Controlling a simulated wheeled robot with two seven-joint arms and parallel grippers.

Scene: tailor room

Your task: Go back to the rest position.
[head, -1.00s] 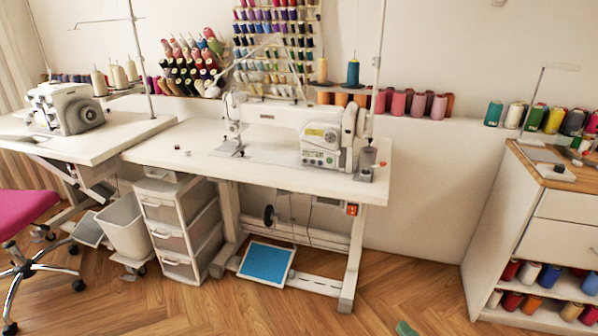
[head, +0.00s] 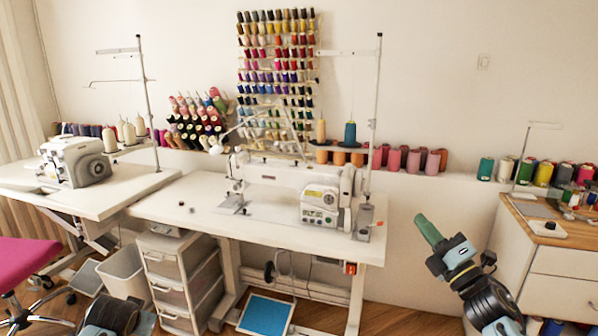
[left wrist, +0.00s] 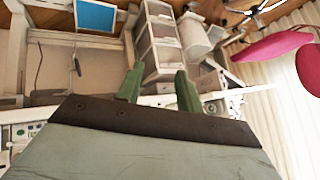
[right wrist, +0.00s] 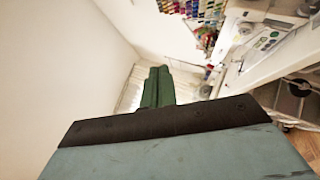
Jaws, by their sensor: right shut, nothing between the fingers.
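My right gripper (head: 427,228) is raised at the right of the head view, in front of the white wall and low ledge. Its green fingers are together with nothing between them, as the right wrist view (right wrist: 158,72) also shows. My left arm (head: 110,315) shows only as a dark joint at the bottom left of the head view, and its gripper is out of that picture. In the left wrist view, my left gripper (left wrist: 160,70) has its two green fingers apart and empty, with the drawer unit (left wrist: 160,50) beyond them.
A white sewing table (head: 270,235) with a sewing machine (head: 300,195) stands ahead. A serger (head: 75,162) sits on the left table. A pink chair (head: 20,265) is at the left edge. A wood-topped cabinet (head: 545,222) stands at right. Thread cones line the wall ledge.

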